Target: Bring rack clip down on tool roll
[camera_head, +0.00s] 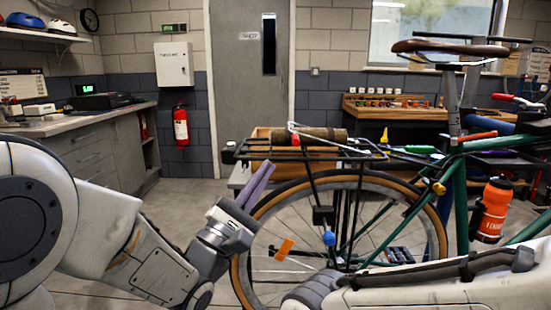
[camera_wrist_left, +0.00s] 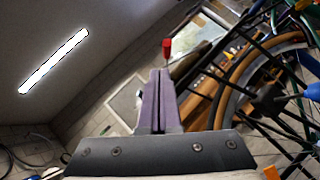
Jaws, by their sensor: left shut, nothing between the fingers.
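The brown tool roll (camera_head: 322,132) lies on the rear rack (camera_head: 265,152) of the green bike in the head view. The rack clip (camera_head: 318,137) is a thin pale wire frame with a red tab (camera_head: 295,140) at its left end. Its wire crosses the roll in the picture; I cannot tell whether it touches it. My left gripper (camera_head: 268,168) has purple fingers, shut and empty, pointing up, left of and below the red tab. In the left wrist view a red tab (camera_wrist_left: 167,48) shows just beyond the closed fingertips (camera_wrist_left: 160,74). My right gripper is out of view.
The rear wheel (camera_head: 243,262) and its spokes stand close beside my left gripper. My right arm crosses the lower right. An orange bottle (camera_head: 493,210) is on the frame. A wooden workbench (camera_head: 360,112) stands behind. The floor left of the wheel is clear.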

